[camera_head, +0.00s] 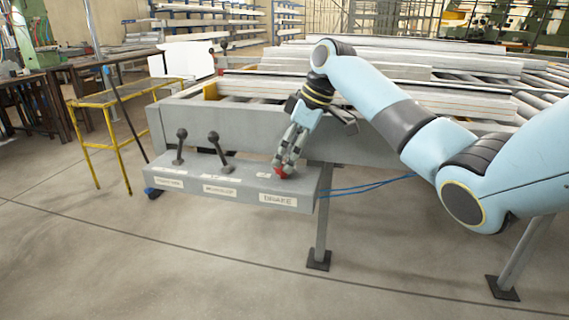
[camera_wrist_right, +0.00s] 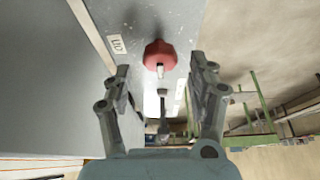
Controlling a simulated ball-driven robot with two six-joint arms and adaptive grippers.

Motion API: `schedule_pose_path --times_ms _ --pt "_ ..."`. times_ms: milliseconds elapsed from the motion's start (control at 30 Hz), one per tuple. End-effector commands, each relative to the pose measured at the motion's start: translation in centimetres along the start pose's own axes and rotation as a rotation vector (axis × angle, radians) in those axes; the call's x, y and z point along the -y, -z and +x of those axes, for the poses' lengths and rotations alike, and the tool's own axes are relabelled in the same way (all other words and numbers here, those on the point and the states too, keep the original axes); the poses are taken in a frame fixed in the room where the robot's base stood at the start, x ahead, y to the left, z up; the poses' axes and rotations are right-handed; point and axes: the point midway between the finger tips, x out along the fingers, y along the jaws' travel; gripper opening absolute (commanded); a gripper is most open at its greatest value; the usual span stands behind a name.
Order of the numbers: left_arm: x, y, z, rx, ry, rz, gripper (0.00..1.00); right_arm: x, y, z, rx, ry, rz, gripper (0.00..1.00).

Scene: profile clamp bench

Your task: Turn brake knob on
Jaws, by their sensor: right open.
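The red brake knob (camera_head: 279,173) sits on top of the grey control box (camera_head: 235,196), at its right end above the label reading BRAKE (camera_head: 277,199). My right gripper (camera_head: 284,168) points down at the knob and partly hides it in the head view. In the right wrist view the red knob (camera_wrist_right: 160,54) shows between and just beyond the two open fingers (camera_wrist_right: 162,70), with a gap on each side. A short pale mark shows on the knob's edge. A small label (camera_wrist_right: 118,45) lies beside it, its text unclear. My left gripper is not in view.
Two black-knobbed levers (camera_head: 181,147) and (camera_head: 221,152) stand on the same box, left of the knob. Behind it runs a grey bench beam (camera_head: 225,122) with metal profiles. Blue cables (camera_head: 365,186) leave the box's right side. The floor in front is clear.

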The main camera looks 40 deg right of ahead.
Motion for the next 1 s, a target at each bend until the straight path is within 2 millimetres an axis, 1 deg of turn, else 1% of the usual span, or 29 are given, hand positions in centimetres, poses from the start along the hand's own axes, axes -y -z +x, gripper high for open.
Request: schedule_pose_path --times_ms 33,100,200,500,533,900,933,1000 --pt "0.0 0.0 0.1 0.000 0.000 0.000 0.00 0.1 0.0 0.9 0.000 0.003 0.001 0.59" --pt "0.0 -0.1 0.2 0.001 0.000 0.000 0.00 0.0 0.0 1.7 0.000 0.001 0.001 0.59" --pt "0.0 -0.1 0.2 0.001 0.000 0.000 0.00 0.0 0.0 2.4 0.000 0.000 0.000 0.59" --pt "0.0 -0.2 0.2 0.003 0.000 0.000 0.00 0.0 0.0 2.7 0.000 -0.001 0.000 0.59" --pt "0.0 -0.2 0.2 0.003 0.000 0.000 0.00 0.0 0.0 2.7 0.000 -0.001 0.000 0.58" --pt "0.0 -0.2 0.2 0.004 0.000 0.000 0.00 0.0 0.0 2.7 0.000 -0.001 0.000 0.09" --pt "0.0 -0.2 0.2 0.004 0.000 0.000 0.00 0.0 0.0 2.7 0.000 -0.001 0.000 0.06" --pt "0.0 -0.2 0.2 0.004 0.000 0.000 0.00 0.0 0.0 2.7 0.000 -0.001 0.001 0.06"
